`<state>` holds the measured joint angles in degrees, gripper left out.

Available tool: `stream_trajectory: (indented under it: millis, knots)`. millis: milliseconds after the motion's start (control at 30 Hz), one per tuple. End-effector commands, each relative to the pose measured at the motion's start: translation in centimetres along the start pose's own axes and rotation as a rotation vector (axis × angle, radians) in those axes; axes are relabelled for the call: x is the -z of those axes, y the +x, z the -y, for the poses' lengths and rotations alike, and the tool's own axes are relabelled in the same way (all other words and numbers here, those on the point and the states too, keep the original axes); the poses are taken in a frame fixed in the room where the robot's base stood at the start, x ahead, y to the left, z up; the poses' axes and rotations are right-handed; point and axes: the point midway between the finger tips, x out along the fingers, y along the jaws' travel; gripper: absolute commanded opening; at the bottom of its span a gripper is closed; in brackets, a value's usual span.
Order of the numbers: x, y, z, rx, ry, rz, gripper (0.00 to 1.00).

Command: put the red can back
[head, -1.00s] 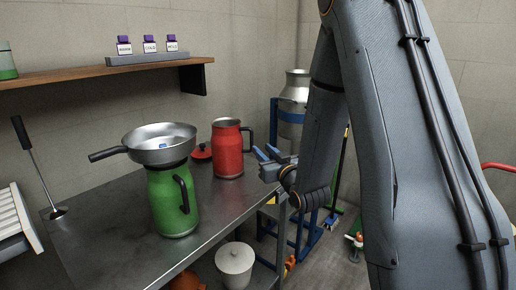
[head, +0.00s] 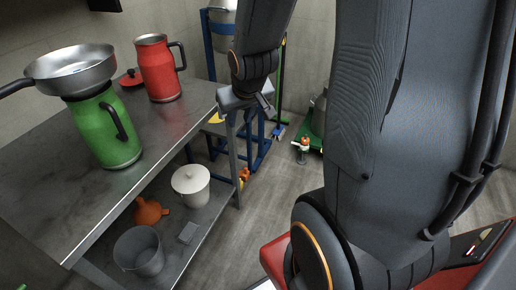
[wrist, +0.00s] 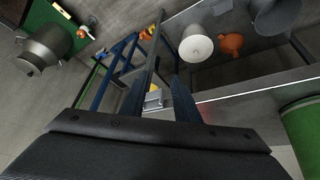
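The red can (head: 158,72), a tall jug with a black handle, stands upright and open-topped on the metal bench (head: 180,118) near its back right. A red lid (head: 131,78) with a dark knob lies beside it. My gripper (head: 246,104) is right of the can, by the bench's right end, apart from the can. In the wrist view my gripper's two fingers (wrist: 158,95) are spread with nothing held between them. The red can is not visible in the wrist view.
A blue stand (head: 262,150) is behind my gripper.

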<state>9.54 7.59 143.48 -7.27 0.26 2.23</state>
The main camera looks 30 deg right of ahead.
Motion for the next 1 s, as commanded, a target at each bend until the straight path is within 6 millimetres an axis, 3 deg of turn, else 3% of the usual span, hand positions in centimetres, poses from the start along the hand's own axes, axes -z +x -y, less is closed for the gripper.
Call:
stream_trajectory:
  millis: [100,200,400,767,1000]
  knots:
    - [-5.0,-3.0,0.3,0.0,0.029,0.192,0.28]
    - [-8.5,-5.5,0.7,0.008,0.049,0.329,0.28]
    - [-12.4,-8.5,1.5,0.023,0.068,0.482,0.28]
    - [-12.9,-9.0,1.7,0.026,0.067,0.503,0.28]
    - [-12.2,-11.2,4.7,0.053,-0.024,0.501,0.28]
